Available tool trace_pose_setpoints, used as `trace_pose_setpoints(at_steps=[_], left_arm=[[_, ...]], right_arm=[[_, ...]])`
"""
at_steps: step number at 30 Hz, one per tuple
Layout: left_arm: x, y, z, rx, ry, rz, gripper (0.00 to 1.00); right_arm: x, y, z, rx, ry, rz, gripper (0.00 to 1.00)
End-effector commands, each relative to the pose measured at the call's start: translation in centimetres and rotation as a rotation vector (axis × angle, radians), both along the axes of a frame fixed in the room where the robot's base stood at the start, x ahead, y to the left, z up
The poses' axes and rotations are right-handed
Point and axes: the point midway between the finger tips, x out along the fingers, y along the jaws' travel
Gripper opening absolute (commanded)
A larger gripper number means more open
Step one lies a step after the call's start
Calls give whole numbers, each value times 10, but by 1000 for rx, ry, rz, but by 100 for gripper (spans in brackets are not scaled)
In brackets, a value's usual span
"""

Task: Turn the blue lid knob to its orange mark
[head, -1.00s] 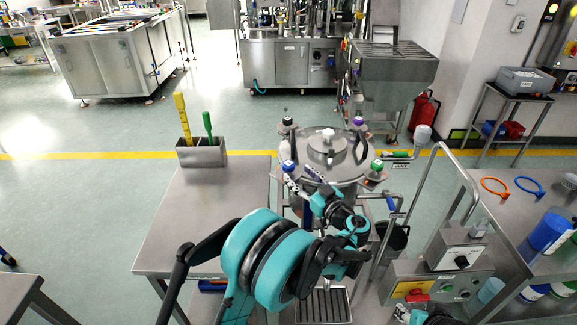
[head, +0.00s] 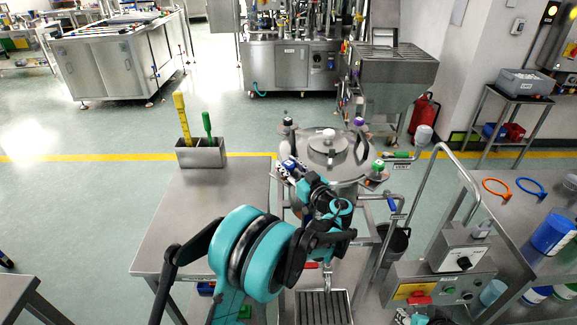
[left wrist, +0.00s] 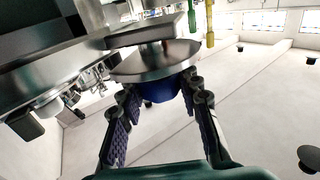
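The round steel vessel lid (head: 327,160) has knobs around its rim: blue, black, purple and green. The blue knob (head: 288,165) is at the lid's left front, partly covered by my left gripper (head: 290,171). In the left wrist view, the blue knob (left wrist: 160,89) sits under a round steel plate (left wrist: 152,62). My left gripper (left wrist: 164,92) has its two fingers apart, one on each side of the knob; firm contact is not visible. I cannot make out the orange mark. The right gripper is not in view.
The black knob (head: 287,122), purple knob (head: 359,122) and green knob (head: 378,166) are also on the rim. A steel table (head: 205,215) stands left with a tool holder (head: 201,153). A control box (head: 440,288) and bent pipe stand right.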

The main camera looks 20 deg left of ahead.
Motion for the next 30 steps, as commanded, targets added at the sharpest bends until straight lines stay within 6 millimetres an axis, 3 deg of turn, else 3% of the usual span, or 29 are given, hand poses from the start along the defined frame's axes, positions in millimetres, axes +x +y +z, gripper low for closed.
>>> trace_pose_setpoints(at_steps=[14, 30], left_arm=[[-1, 2, 0, 0, 0, -105, 5], [-1, 4, 0, 0, 0, -576, 5]], right_arm=[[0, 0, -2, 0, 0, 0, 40], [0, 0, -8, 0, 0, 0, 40]])
